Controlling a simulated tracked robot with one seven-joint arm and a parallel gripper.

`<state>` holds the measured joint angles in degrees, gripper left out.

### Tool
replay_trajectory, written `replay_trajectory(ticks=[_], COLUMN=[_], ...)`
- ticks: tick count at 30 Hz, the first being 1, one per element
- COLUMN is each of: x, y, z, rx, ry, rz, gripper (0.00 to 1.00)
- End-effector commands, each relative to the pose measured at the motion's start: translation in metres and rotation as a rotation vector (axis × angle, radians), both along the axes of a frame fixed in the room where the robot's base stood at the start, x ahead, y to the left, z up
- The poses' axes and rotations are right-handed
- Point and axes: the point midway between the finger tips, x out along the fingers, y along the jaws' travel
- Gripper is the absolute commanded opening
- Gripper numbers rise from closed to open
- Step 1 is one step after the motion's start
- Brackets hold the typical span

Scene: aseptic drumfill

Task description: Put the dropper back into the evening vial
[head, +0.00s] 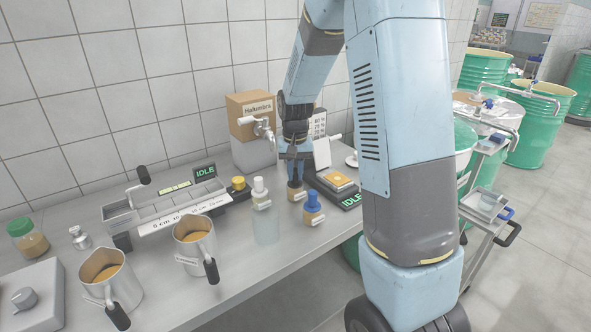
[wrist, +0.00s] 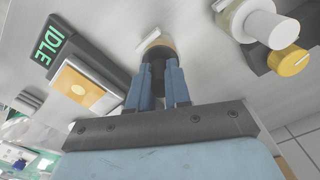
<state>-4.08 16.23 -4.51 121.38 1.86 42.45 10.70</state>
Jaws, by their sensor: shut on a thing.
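My gripper (head: 295,165) points straight down at the back of the bench and is shut on a dark dropper (wrist: 158,76), most of which the fingers hide. Directly below the fingers stands a small amber vial (head: 297,194), which also shows in the wrist view (wrist: 157,46). The dropper is in line with its mouth; I cannot tell how deep it sits. A blue-capped amber vial (head: 313,208) and a white-capped vial (head: 260,189) stand on either side. The vial tags are too small to read, so I cannot tell which is the evening vial.
A scale with an orange packet (head: 340,180) and IDLE display (head: 351,200) lies right of the vials. A clear beaker (head: 266,226) stands in front. Two steel jugs (head: 195,240) and a divided tray (head: 165,205) are left. A tapped box (head: 250,112) stands behind.

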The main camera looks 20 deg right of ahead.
Motion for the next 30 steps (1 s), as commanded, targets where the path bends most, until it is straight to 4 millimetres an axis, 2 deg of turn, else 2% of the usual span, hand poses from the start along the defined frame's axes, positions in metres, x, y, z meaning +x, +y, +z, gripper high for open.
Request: replay_trajectory(ticks=[5,6,15,25,30], x=[0.000,0.000,0.000,0.001,0.001], y=[0.000,0.000,0.000,0.000,0.000], z=[-0.002,-0.002,-0.002,0.002,0.023], rx=[0.000,0.000,0.000,0.001,0.000], ry=[0.000,0.000,0.000,-0.002,-0.005], rz=[0.000,0.000,0.000,0.000,0.000], gripper=[0.09,0.19,0.47,0.48,0.48])
